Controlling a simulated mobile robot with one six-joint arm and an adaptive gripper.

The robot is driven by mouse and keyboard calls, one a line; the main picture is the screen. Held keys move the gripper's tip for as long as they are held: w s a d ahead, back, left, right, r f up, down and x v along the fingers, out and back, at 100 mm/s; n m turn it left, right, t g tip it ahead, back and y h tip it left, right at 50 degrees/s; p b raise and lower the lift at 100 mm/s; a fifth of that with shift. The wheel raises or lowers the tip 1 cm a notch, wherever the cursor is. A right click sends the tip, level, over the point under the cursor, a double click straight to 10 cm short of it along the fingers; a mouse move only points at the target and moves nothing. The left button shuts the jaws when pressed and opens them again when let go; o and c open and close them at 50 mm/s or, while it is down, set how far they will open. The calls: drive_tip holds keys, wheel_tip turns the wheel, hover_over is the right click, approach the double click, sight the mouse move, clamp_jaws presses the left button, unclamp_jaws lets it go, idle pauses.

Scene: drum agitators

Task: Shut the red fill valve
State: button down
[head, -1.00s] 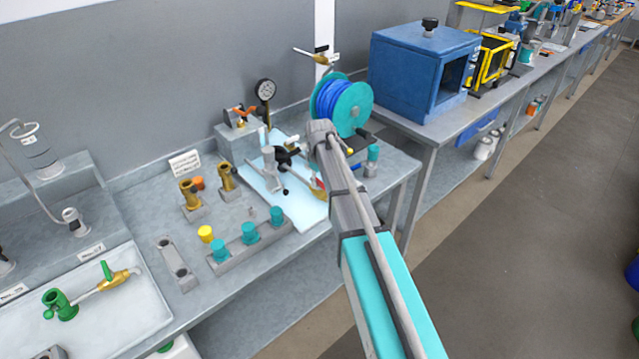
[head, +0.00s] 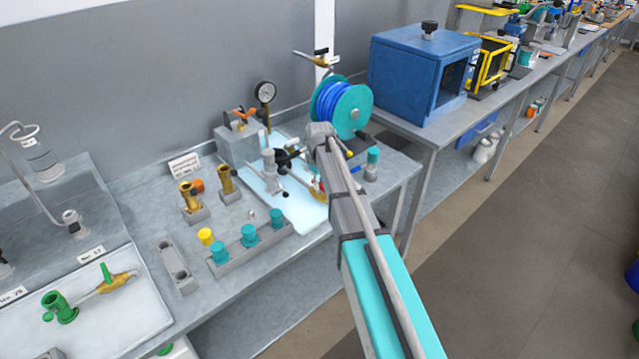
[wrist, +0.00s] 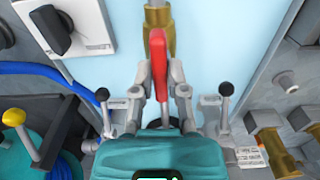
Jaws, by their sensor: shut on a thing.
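The red fill valve's lever (wrist: 158,62) stands in the upper middle of the wrist view, in line with its brass body (wrist: 160,30). My gripper (wrist: 161,92) is shut on the lower end of this red lever, one finger on each side. In the head view, a small red and brass part of the valve (head: 321,190) shows beside my arm, over the pale blue board. My arm hides most of the valve and gripper there.
Left of the valve in the wrist view is a white box with a black knob (wrist: 53,30), and lower left a yellow ball-topped lever (wrist: 15,117). Brass fittings (wrist: 272,150) stand at right. In the head view, a blue hose reel (head: 342,105) stands behind my arm.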

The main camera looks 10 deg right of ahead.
drive_tip(key=m, duration=0.4)
drive_tip(key=shift+m, duration=0.3)
drive_tip(key=m, duration=0.4)
drive_tip(key=shift+m, duration=0.3)
drive_tip(key=m, duration=0.4)
drive_tip(key=shift+m, duration=2.3)
drive_tip(key=c, duration=0.7)
unclamp_jaws()
drive_tip(key=shift+o, duration=0.2)
